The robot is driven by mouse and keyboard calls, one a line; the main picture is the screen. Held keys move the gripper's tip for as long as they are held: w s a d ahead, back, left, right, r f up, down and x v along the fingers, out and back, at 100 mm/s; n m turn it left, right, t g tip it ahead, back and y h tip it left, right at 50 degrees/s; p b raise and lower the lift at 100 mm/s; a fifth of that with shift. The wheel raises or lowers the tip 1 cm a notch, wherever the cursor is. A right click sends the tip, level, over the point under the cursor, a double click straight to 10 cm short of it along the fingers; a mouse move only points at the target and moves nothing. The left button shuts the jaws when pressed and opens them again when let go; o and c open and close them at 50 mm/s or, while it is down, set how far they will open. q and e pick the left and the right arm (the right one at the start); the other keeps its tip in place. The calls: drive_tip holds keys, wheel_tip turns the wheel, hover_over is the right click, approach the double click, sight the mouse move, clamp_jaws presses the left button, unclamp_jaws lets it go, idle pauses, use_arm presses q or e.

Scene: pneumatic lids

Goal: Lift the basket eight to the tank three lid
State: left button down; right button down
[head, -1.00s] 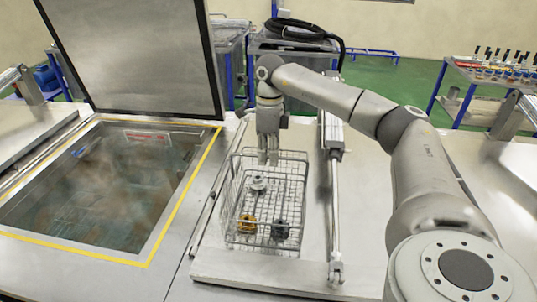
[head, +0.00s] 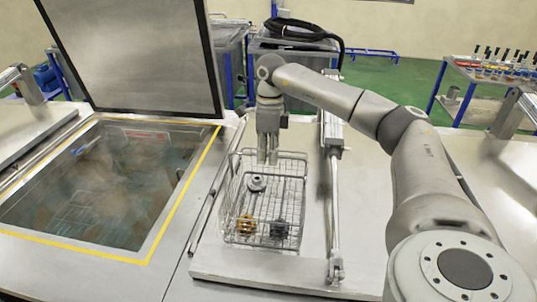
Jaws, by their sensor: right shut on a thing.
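The wire basket (head: 300,195) stands on the closed metal lid (head: 225,262) to the right of the open tank. Whether the basket's bottom touches the lid is hard to tell. My left gripper is not in view. No tank or basket numbers can be read.
The open tank (head: 100,185) with murky liquid and a yellow border lies left, its raised lid (head: 135,55) behind it. A pneumatic cylinder (head: 335,190) runs along the right of the basket. A blue-legged rack (head: 495,72) of small items stands back right.

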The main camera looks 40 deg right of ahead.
drive_tip(key=shift+s+a+f, duration=0.2)
drive_tip(key=shift+f, duration=0.4)
drive_tip(key=c, duration=1.7)
unclamp_jaws()
drive_tip(key=shift+c, duration=0.2)
drive_tip(key=shift+o, duration=1.2)
drive_tip(key=shift+w, duration=0.25)
drive_tip(key=shift+s+d, duration=0.1)
drive_tip(key=shift+r, duration=0.1)
wheel_tip(320, 180, up, 24)
drive_tip(key=w+d+p, duration=0.1)
drive_tip(key=p, duration=0.4)
